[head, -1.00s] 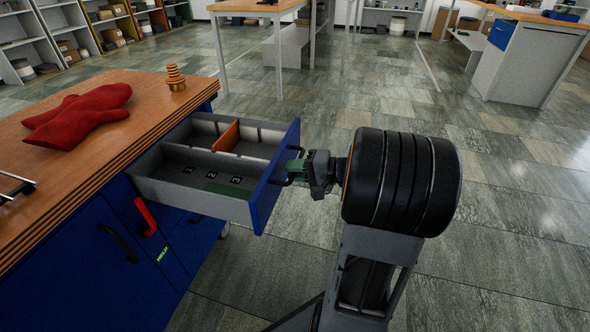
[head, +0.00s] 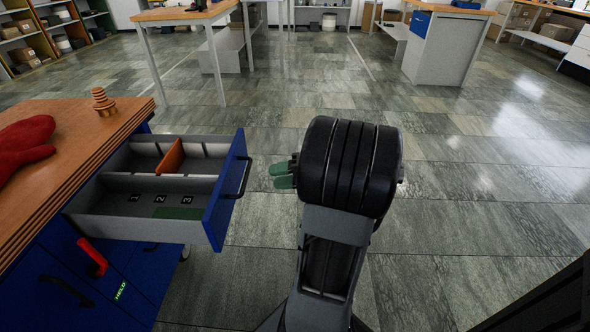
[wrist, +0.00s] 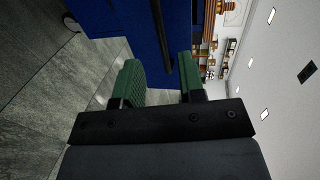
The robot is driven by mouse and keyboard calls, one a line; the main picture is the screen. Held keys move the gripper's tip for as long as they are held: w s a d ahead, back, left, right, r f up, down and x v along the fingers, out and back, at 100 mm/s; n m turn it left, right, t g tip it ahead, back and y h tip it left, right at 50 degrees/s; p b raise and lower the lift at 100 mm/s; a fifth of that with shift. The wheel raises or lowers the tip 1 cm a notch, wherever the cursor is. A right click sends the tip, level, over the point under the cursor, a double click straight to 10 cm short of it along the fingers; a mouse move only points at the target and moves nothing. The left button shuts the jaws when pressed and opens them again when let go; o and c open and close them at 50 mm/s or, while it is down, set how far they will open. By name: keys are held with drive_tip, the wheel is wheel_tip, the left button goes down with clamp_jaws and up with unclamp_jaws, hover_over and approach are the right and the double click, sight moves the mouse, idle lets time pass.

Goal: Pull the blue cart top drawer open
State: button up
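The blue cart's top drawer (head: 219,200) stands pulled well out, showing its grey inside with an orange divider and numbered compartments. Its black handle (head: 241,178) is on the blue front, and in the wrist view a dark bar (wrist: 161,35) on the blue front shows ahead of the fingers. My gripper (head: 283,176) is to the right of the handle, apart from it, with its green fingers spread and nothing between them. In the wrist view my gripper (wrist: 160,84) also shows its two green fingers apart and empty.
The cart's wooden top (head: 60,150) holds a red mitt (head: 24,142) and an orange ringed peg (head: 103,101). A red handle (head: 93,257) is on the cart's front below. Open tiled floor lies to the right, with tables further back.

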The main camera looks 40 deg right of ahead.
drive_tip(key=shift+p+v, duration=0.35)
drive_tip(key=shift+v, duration=1.8)
drive_tip(key=a+r+n+g+h+p, duration=0.45)
drive_tip(key=a+r+g+p, duration=0.55)
drive_tip(key=a+r+p, duration=0.7)
drive_tip(key=a+r+n+t+h+p, duration=0.1)
drive_tip(key=a+r+n+h+p, duration=0.1)
drive_tip(key=r+p, duration=0.4)
drive_tip(key=s+a+r+n+t+h+p, duration=0.1)
drive_tip(key=a+r+n+h+p, duration=0.1)
drive_tip(key=r+p, duration=0.4)
drive_tip(key=n+h+p, duration=0.1)
drive_tip(key=h+p, duration=0.1)
drive_tip(key=shift+a+r+p, duration=0.4)
